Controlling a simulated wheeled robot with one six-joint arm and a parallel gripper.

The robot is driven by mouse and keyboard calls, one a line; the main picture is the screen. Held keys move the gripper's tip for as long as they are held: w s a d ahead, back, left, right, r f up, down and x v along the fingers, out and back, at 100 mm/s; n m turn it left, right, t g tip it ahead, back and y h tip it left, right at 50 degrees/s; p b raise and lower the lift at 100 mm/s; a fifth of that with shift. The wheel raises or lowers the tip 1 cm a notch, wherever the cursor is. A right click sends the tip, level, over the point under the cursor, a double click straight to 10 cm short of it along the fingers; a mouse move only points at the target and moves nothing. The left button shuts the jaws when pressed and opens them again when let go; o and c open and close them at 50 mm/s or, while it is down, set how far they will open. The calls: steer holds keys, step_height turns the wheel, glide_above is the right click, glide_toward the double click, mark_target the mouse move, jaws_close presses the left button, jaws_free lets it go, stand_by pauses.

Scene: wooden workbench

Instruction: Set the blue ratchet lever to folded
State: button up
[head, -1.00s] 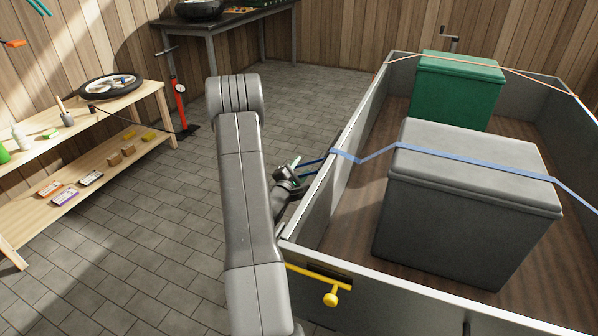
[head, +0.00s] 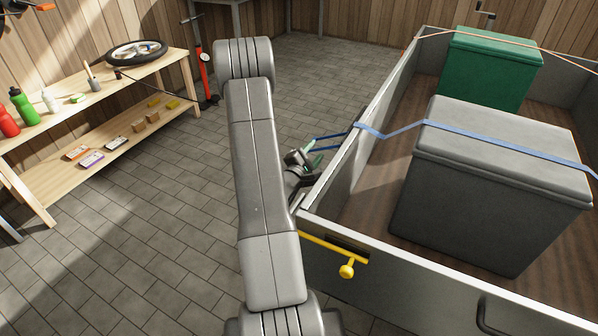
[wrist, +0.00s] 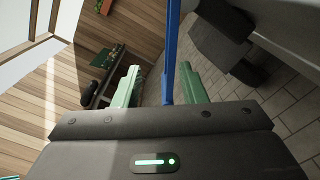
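The blue ratchet lever (head: 330,138) sticks out to the left from the outer side of the grey cargo bed (head: 335,180). A blue strap (head: 460,130) runs from its base over a grey box (head: 490,185). My gripper (head: 313,161) is beside the lever's outer end, partly hidden behind my arm. In the wrist view my two green fingers (wrist: 158,82) stand apart, and the blue lever (wrist: 169,55) passes between them, nearer the right finger. I cannot tell whether a finger touches it.
A yellow handle (head: 346,270) juts from the bed's near corner. A green box (head: 490,70) stands farther back under an orange strap (head: 520,42). A wooden shelf (head: 110,80) with bottles and a red pump (head: 203,70) stand at left. The tiled floor between is clear.

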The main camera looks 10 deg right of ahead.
steer(key=v, duration=0.9)
steer(key=shift+s+b, duration=0.15)
steer(key=shift+b, duration=0.3)
steer(key=shift+a, duration=0.1)
stand_by(0.4)
